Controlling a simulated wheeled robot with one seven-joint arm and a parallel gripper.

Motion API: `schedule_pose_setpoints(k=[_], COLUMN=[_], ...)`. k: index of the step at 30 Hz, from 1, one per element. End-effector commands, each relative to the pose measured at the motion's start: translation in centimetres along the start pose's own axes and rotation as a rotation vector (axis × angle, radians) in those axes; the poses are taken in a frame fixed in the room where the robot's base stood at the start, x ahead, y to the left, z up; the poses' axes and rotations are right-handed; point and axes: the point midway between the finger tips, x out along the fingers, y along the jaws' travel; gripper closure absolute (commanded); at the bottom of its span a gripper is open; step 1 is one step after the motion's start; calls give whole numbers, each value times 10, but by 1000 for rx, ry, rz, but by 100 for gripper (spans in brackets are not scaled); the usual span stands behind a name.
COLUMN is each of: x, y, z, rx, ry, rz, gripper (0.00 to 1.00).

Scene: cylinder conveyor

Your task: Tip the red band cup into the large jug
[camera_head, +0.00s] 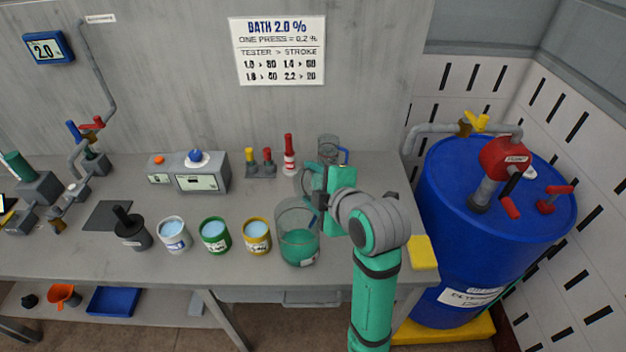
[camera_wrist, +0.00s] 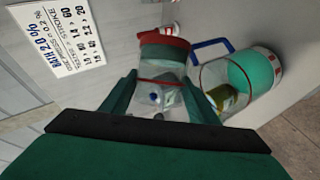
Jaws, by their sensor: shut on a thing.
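The red band cup (camera_wrist: 163,56) is clear, with a broad red band and a teal patch beside it. My gripper (camera_wrist: 160,100) is shut on it, one finger on each side. In the head view, my gripper (camera_head: 318,186) is over the back right of the bench, with the cup largely hidden by the arm. The large jug (camera_head: 298,238) is clear, holds teal liquid and stands upright near the bench's front edge. It also shows in the wrist view (camera_wrist: 258,75), with its blue handle, to the right of the cup and apart from it.
White (camera_head: 174,236), green (camera_head: 215,235) and yellow (camera_head: 257,236) tubs stand left of the jug. A red-topped bottle (camera_head: 289,158) and a clear vessel (camera_head: 327,146) stand behind. A blue drum (camera_head: 450,220) is right of the bench (camera_head: 110,190).

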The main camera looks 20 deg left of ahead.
Motion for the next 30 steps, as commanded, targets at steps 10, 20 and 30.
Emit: schedule_pose_setpoints(k=[10, 20, 30], x=[2, -2, -5], y=[-8, -8, -6], z=[-4, -13, -17], rx=[-129, -276, -375], ry=[-54, -114, -158], rz=[55, 114, 155], gripper=[86, 86, 86])
